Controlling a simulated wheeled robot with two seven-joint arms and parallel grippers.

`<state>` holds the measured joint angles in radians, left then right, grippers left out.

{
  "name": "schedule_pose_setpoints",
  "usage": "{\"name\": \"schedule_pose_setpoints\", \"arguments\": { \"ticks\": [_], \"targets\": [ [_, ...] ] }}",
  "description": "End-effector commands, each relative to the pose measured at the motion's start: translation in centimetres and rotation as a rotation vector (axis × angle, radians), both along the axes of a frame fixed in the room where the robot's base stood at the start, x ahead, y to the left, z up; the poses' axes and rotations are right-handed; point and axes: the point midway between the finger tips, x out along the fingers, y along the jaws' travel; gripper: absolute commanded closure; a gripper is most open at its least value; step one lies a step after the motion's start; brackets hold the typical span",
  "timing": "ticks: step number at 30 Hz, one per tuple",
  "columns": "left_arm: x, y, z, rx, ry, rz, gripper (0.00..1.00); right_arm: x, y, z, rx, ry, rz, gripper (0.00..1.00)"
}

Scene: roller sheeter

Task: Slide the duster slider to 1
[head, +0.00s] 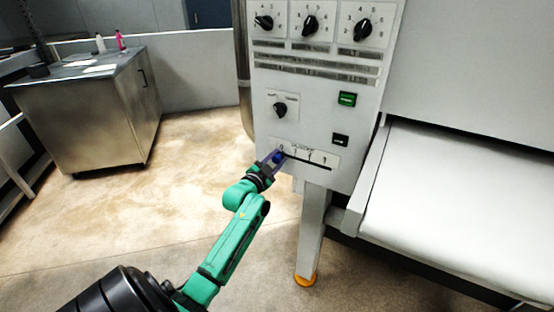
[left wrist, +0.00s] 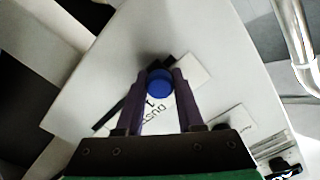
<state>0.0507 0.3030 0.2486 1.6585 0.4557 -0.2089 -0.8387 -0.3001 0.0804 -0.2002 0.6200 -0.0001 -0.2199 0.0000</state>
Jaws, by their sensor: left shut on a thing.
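The duster slider is a dark slot (head: 312,164) low on the white control panel (head: 262,133), under a small number scale that starts with 0 at the left. Its blue knob (head: 277,157) is at the left end of the slot, near the 0. My left gripper (head: 272,160) is shut on the knob and partly hides the slot's left end. My right gripper is not in view.
Above the slider are several black dials (head: 310,25), a lower dial (head: 280,109), a green switch (head: 347,99) and a black switch (head: 340,140). The white conveyor bed (head: 460,200) is at the right. A steel cabinet (head: 95,120) stands at the left, with open floor between.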

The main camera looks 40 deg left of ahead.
Motion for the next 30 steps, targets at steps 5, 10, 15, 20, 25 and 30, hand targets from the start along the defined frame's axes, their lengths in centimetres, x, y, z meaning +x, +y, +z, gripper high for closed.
{"name": "schedule_pose_setpoints", "arguments": {
  "ticks": [5,10,15,20,25,30],
  "targets": [
    [0.0,0.0,-0.1,-0.001,0.003,0.001,1.0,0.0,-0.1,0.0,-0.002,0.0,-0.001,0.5],
    [0.0,0.0,-0.1,-0.001,0.003,0.001,1.0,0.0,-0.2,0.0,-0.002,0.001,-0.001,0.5],
    [0.0,0.0,-0.2,-0.001,0.004,0.0,1.0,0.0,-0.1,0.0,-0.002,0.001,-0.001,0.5],
    [0.0,0.0,-0.2,-0.001,0.004,0.001,1.0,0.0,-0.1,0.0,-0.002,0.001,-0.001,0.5],
    [0.0,0.0,-0.2,-0.001,0.004,0.001,1.0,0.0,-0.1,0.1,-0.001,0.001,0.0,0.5],
    [0.4,-2.2,0.0,-0.007,0.007,0.0,1.0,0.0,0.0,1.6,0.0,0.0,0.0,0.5]
  ]
}}
